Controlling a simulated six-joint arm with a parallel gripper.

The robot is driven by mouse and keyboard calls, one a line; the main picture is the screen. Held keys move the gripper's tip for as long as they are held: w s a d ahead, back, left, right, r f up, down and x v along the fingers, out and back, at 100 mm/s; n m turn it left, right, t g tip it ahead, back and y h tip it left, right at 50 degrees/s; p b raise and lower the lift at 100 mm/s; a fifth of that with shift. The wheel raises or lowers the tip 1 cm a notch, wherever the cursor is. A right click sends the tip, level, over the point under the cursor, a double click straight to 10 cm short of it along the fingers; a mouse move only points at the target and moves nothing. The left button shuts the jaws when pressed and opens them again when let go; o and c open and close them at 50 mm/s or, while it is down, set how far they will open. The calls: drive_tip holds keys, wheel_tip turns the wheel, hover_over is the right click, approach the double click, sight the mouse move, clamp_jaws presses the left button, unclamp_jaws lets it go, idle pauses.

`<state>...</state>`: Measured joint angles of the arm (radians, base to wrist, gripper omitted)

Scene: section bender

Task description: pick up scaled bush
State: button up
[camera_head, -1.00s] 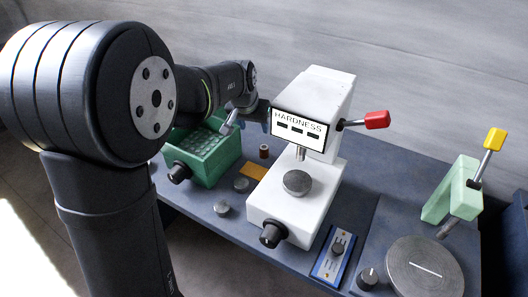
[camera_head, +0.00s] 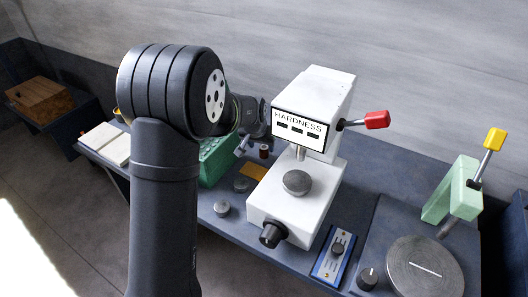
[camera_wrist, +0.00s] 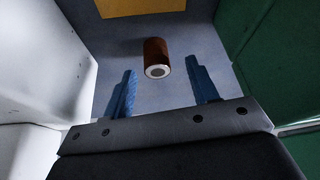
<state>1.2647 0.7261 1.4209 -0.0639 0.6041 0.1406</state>
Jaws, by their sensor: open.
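The bush is a short brown, rust-coloured cylinder (camera_head: 264,151) with a pale ring-shaped end. In the wrist view the bush (camera_wrist: 156,52) lies ahead of my gripper (camera_wrist: 161,73), roughly centred between the two blue fingers. My gripper is open and empty. Whether the fingertips overlap the bush in depth cannot be told. In the head view my gripper (camera_head: 253,145) is just left of the bush, and my arm partly hides it.
The white hardness tester (camera_head: 284,214) stands close on the right, and the green box (camera_head: 216,163) close on the left; both flank my gripper in the wrist view. An orange plate (camera_head: 253,172) and grey metal discs (camera_head: 223,208) lie in front. Open bench is narrow here.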

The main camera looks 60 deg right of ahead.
sight(264, 147)
drive_tip(key=x, duration=0.4)
drive_tip(key=shift+s+d, duration=0.15)
drive_tip(key=shift+s, duration=0.05)
drive_tip(key=shift+c, duration=0.2)
drive_tip(key=c, duration=1.1)
drive_tip(key=shift+r, duration=0.1)
